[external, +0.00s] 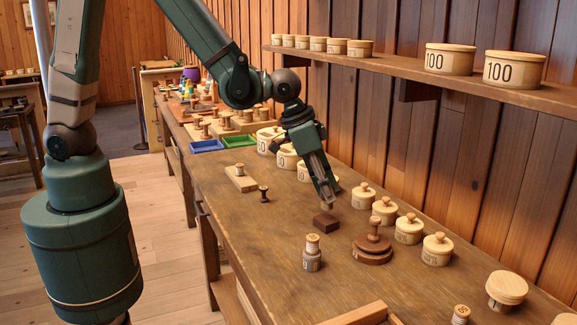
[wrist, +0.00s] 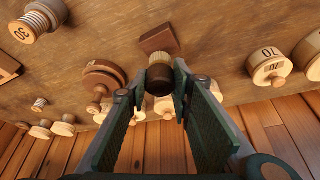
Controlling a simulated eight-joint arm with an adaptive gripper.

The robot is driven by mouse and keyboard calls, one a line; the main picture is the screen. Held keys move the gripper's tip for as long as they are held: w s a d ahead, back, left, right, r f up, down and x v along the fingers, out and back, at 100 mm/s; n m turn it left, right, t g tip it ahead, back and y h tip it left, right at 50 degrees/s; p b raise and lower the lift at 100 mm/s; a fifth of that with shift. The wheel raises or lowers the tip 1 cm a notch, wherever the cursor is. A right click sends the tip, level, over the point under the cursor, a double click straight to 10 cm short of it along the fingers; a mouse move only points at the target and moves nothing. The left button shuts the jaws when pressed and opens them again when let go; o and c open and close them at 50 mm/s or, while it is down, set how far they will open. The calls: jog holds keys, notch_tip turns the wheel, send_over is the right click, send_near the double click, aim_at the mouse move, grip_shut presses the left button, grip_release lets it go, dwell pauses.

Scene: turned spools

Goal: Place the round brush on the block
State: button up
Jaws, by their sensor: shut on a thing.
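My gripper (external: 327,196) is shut on the round brush, with its fingers on either side of it in the wrist view (wrist: 155,88). The round brush (wrist: 160,73) has a dark brown round body and a pale ribbed band of bristles facing the block. In the external view, only a small pale part of the brush (external: 327,207) shows below the fingertips. The block (external: 326,222) is a small reddish-brown rectangle on the bench, directly below the brush; it also shows in the wrist view (wrist: 161,38). I cannot tell whether brush and block touch.
A dark stepped wooden piece with a knob (external: 373,245) stands right of the block. A spool (external: 312,252) stands in front. Several lidded round boxes (external: 408,228) line the wall side. A pale board (external: 241,177) lies to the left. A shelf (external: 440,80) runs above.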

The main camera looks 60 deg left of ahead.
jog(key=shift+f, duration=1.5)
jog(key=shift+f+b, duration=0.2)
jog(key=shift+b, duration=0.15)
jog(key=o, duration=0.8)
jog(key=shift+r, duration=0.3)
jog(key=shift+p+v, duration=0.95)
jog(key=shift+v, duration=4.95)
jog(key=shift+s, duration=0.1)
